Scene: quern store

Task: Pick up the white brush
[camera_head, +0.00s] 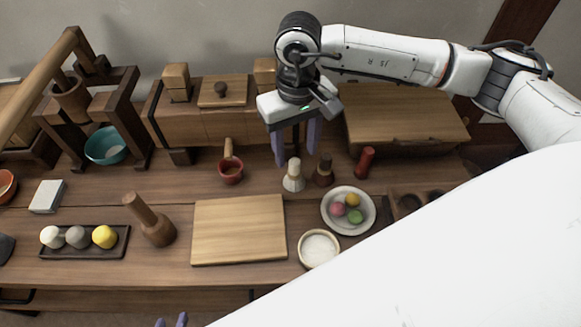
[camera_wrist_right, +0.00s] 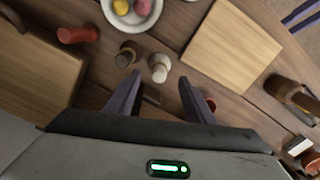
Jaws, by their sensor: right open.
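The white brush (camera_head: 293,178) stands upright on the table, with a pale knob handle and flared white bristles. It also shows in the right wrist view (camera_wrist_right: 159,69), framed just beyond the fingertips. My right gripper (camera_head: 296,154) is open and points down over it, fingers spread to either side of its handle in the picture. I cannot tell whether the tips are level with the handle. My left gripper (camera_head: 171,321) shows only its two fingertips at the bottom edge of the head view; they stand apart, with nothing visible between them.
A dark brush (camera_head: 324,172) stands close right of the white one, with a red shaker (camera_head: 365,162) further right. A red ladle cup (camera_head: 231,174) is to the left. A plate of sweets (camera_head: 329,220), a white bowl (camera_head: 304,259) and a board (camera_head: 238,232) lie in front.

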